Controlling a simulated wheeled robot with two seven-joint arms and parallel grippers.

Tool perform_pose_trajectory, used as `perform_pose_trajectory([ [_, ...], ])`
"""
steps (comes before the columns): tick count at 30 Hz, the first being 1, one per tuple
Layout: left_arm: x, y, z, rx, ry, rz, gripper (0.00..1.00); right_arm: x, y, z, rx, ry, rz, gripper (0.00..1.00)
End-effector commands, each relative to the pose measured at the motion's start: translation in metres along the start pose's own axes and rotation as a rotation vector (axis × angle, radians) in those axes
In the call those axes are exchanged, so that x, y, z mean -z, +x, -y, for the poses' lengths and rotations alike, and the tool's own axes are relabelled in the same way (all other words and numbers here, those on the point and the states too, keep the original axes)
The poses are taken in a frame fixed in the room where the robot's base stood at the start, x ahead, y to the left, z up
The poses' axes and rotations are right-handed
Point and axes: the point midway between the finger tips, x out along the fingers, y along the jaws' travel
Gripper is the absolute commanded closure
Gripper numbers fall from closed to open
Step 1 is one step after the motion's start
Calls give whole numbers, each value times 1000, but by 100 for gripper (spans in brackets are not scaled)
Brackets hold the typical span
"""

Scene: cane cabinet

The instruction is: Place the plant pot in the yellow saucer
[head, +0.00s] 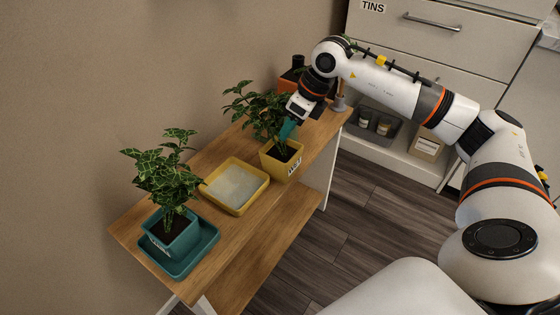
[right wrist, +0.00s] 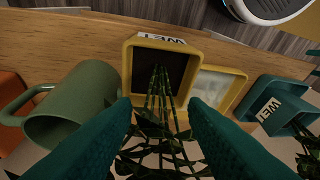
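The saucer has a pale inside and looks empty. The pot (right wrist: 187,43) also shows in the right wrist view, with the saucer (right wrist: 236,88) close beside it; I cannot tell if they touch. My right gripper (head: 288,129) is above the pot among the leaves. In the right wrist view its teal fingers (right wrist: 162,125) are apart, with the plant's stems between them. My left gripper is not in view.
A second plant in a teal pot (head: 172,236) stands in a teal saucer (head: 206,246) at the bench's near end. A green mug (right wrist: 75,105) stands beside the yellow pot. An orange object (head: 292,82) is behind my gripper. The wall borders the bench's left side.

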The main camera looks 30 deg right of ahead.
Motion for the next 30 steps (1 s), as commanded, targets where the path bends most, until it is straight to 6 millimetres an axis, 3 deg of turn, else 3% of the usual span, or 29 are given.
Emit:
perform_pose_trajectory([
  [15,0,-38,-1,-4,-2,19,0,-5,59,0,2,0,-1,60],
  [24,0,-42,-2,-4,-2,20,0,-4,63,0,1,-1,-3,60],
  [30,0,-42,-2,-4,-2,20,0,-4,63,0,1,-1,-3,91],
])
